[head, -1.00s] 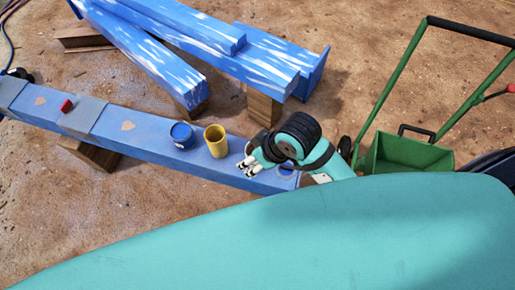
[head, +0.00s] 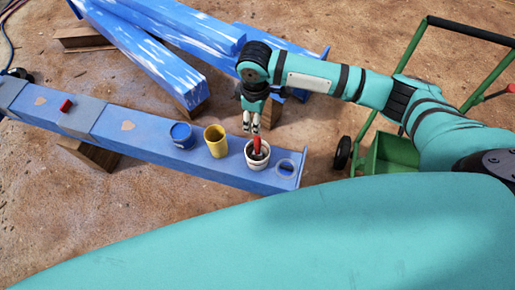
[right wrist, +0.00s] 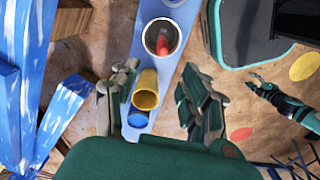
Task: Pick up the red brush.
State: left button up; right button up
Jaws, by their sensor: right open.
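The red brush (head: 257,146) stands in a white pot (head: 257,160) near the right end of the blue beam, its handle upward. It also shows in the right wrist view (right wrist: 162,43), inside the pot's round mouth. My right gripper (head: 251,128) is just behind and above the pot, fingers pointing down, apart from the brush. In the right wrist view its two fingers (right wrist: 161,98) are spread with nothing held. My left gripper (right wrist: 262,86) shows small at the right of the right wrist view, away from the beam; its opening is unclear.
A yellow cup (head: 216,142) and a blue can (head: 182,135) stand left of the pot on the beam (head: 140,138). A tape-like ring (head: 286,166) lies right of it. Blue painted beams (head: 170,60) lie behind. A green cart (head: 390,152) stands at right.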

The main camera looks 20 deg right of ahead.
aim_at(258, 143)
notch_tip(258, 143, down, 9)
jog(key=shift+r, duration=0.2)
jog(key=shift+s+d+f, duration=0.1)
jog(key=shift+s+f, duration=0.05)
jog(key=shift+f, duration=1.2)
jog(key=shift+s+d+f, duration=0.1)
jog(key=shift+s+f, duration=0.05)
jog(key=shift+f, duration=1.2)
grip_shut()
